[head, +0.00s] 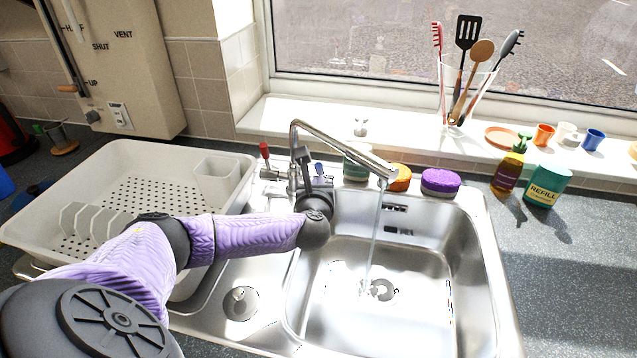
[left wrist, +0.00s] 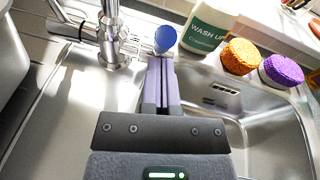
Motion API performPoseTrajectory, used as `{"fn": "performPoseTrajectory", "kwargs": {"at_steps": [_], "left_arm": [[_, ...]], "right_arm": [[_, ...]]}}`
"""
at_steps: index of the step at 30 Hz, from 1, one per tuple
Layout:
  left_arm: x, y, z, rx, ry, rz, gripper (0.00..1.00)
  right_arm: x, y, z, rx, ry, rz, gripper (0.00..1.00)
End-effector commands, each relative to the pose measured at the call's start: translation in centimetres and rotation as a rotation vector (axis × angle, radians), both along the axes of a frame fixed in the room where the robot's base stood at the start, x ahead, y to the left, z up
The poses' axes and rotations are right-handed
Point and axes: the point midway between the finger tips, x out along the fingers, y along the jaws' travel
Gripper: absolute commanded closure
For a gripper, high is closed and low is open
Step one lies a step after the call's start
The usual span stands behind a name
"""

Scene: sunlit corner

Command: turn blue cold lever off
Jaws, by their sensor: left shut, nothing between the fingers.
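The blue cold lever's round knob (left wrist: 165,39) shows in the left wrist view, just beyond my fingertips; I cannot tell whether they touch it. The red lever (head: 264,150) stands left of the tap. My left gripper (head: 318,182) is beside the tap, its fingers (left wrist: 160,75) shut and empty. My right gripper is out of view.
A white dish rack (head: 115,160) stands left of the sink (head: 470,290). Behind the basin are a wash-up bottle (left wrist: 205,30), an orange sponge (head: 400,178) and a purple sponge (head: 441,182). A refill bottle (head: 547,186) and a soap bottle (head: 510,168) stand to the right.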

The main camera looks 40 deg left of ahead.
Motion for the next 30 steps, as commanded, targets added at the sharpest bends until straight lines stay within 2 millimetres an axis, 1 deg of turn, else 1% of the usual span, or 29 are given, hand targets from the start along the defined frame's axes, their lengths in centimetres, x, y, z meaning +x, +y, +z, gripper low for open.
{"fn": "performPoseTrajectory", "kwargs": {"at_steps": [2,5,6,9,12,13,18,30], "left_arm": [[0.1,0.0,0.3,-0.003,0.006,0.001,1.0],[0.4,0.2,1.5,-0.027,0.049,0.003,1.0],[0.6,0.3,2.0,-0.041,0.075,0.004,1.0],[1.1,0.6,2.6,-0.084,0.148,0.004,1.0],[1.6,0.8,2.9,-0.118,0.208,0.003,1.0],[1.8,0.9,2.9,-0.124,0.219,0.002,1.0],[2.5,1.3,2.6,-0.126,0.226,0.0,1.0],[2.4,1.4,2.5,-0.124,0.226,0.0,1.0]], "right_arm": [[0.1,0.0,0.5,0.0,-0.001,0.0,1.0],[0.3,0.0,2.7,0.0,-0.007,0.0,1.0],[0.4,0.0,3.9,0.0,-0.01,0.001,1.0],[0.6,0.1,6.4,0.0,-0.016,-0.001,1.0],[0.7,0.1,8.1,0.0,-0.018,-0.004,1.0],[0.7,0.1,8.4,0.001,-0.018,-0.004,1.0],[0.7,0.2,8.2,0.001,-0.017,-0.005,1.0],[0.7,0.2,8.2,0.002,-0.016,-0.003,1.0]]}}
